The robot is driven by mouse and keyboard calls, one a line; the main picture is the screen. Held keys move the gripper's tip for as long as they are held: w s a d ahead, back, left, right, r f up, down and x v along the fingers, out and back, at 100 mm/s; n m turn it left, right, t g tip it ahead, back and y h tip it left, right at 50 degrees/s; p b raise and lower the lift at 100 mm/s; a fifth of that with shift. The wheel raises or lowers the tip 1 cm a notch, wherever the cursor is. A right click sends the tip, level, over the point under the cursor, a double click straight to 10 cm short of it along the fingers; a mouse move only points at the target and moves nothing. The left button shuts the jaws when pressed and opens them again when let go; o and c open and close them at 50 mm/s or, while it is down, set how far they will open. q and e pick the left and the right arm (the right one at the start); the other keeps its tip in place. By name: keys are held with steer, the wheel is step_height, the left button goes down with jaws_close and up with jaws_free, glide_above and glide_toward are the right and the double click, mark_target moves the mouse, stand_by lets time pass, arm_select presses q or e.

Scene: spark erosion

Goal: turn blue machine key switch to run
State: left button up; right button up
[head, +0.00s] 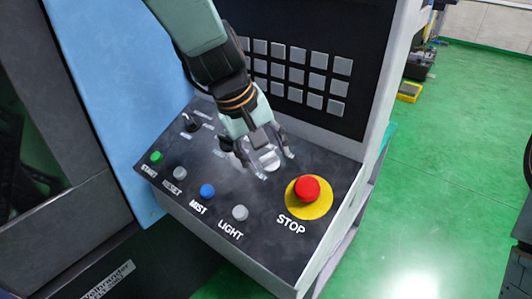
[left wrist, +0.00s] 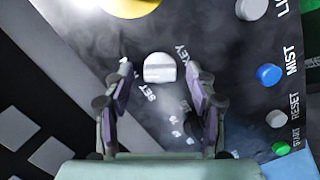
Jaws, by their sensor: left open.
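The key switch is a round silver-white knob (head: 265,158) on the sloped black control panel (head: 225,160), partly hidden by my left gripper in the head view. In the left wrist view the knob (left wrist: 160,68) sits between the fingers, with white lettering that includes "KEY" beside it. My left gripper (head: 266,161) is open, with one fingertip on either side of the knob. It also shows in the left wrist view (left wrist: 159,72), where gaps remain between fingers and knob. I cannot tell which setting the switch points to. My right gripper is not in view.
A red STOP button (head: 307,188) on a yellow disc is close by. A front row holds START (head: 156,157), RESET (head: 180,173), MIST (head: 207,191) and LIGHT (head: 240,213) buttons. A black knob (head: 190,122) stands at the back left. A keypad panel (head: 300,75) rises behind.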

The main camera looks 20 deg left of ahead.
arm_select(q)
steer(key=v, duration=0.7)
steer(key=shift+d, duration=0.1)
steer(key=shift+s, duration=0.25)
